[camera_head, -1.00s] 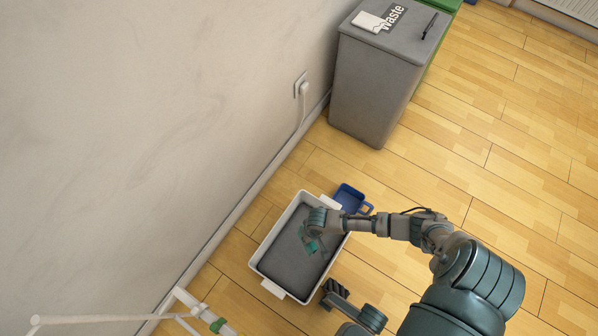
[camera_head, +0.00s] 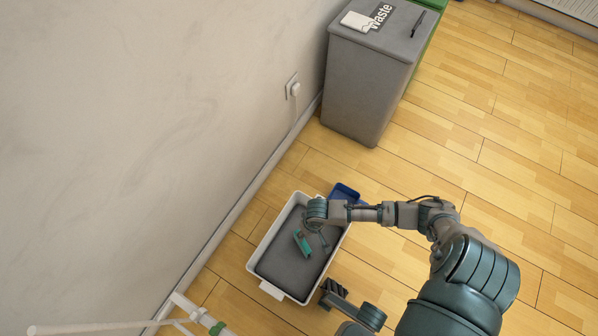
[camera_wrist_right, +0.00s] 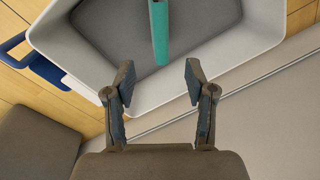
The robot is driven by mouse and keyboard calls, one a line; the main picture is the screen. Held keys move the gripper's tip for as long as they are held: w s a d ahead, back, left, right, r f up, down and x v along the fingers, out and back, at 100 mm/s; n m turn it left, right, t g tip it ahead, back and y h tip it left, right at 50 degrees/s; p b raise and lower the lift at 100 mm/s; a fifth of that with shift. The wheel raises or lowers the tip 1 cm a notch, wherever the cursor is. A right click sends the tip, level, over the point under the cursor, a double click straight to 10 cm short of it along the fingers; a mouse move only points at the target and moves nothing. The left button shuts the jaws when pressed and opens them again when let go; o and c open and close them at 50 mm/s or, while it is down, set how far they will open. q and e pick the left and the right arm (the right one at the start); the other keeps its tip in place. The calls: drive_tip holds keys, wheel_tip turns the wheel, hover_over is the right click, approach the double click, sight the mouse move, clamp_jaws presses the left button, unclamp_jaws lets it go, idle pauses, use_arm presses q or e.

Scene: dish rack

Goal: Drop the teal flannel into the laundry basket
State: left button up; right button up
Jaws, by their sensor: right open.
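The teal flannel (camera_head: 302,242) is inside the outline of the white laundry basket (camera_head: 263,246), over its grey interior. In the right wrist view the flannel (camera_wrist_right: 159,30) is a narrow teal strip beyond my fingertips, clear of both. Whether it touches the basket floor I cannot tell. My right gripper (camera_head: 324,238) is above the basket, fingers pointing down. Its two fingers stand wide apart and empty in the wrist view (camera_wrist_right: 159,78). A dark part of mine (camera_head: 333,290), perhaps my left gripper, is beside the basket's lower right corner; its jaw state is unclear.
A blue container (camera_head: 345,194) stands against the basket's upper right side. A grey waste bin (camera_head: 365,88) stands further back by the wall. A white rack frame (camera_head: 100,327) is at the lower left. The wooden floor to the right is largely clear.

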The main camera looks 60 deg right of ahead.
drive_tip(key=r, duration=0.4)
drive_tip(key=shift+s+d+r, duration=0.1)
drive_tip(key=shift+d+r, duration=0.1)
drive_tip(key=shift+d, duration=0.05)
